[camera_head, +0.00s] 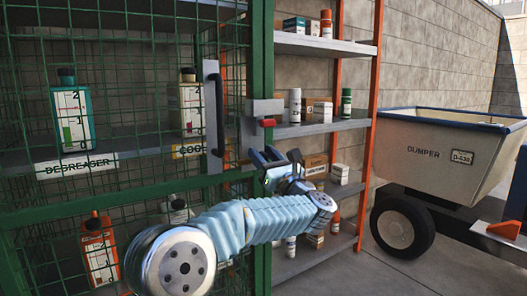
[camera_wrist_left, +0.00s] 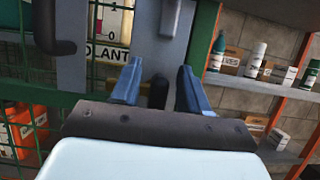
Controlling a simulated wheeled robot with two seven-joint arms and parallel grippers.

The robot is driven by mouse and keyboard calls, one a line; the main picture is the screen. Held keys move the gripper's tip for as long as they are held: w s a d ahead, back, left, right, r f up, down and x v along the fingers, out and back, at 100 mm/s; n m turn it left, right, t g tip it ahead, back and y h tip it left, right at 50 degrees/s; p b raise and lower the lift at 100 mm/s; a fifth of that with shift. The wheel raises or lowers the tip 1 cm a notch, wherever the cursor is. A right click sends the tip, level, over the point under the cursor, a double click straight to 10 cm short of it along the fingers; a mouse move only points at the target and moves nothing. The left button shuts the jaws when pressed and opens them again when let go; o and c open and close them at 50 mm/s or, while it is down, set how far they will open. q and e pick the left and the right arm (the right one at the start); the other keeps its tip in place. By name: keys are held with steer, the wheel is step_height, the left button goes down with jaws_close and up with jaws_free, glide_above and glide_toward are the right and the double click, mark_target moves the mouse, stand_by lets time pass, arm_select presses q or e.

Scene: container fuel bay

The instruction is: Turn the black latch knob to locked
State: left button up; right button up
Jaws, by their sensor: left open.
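A black knob-like part (camera_wrist_left: 157,92), which I take for the latch knob, shows between my left fingers in the left wrist view. It is mostly covered by the gripper body, so its turn position cannot be read. My left gripper (camera_head: 276,156) is open at the green cage post, just below a grey latch box with a red part (camera_head: 267,123). In the left wrist view its two blue fingers (camera_wrist_left: 159,70) stand apart, one either side of the black part. I cannot tell whether they touch it. The knob is not clearly visible in the head view.
The green mesh cage door has a black pull handle (camera_head: 217,115) left of the gripper. Behind the mesh stand a degreaser bottle (camera_head: 72,115), a coolant bottle (camera_head: 191,105) and an orange container (camera_head: 99,250). An open shelf (camera_head: 320,127) and a dumper (camera_head: 445,150) are to the right.

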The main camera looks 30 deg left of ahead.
arm_select(q)
steer(key=shift+w+a+r, duration=0.1)
steer(key=shift+a, duration=0.1)
steer(key=shift+c, duration=0.2)
jaws_close()
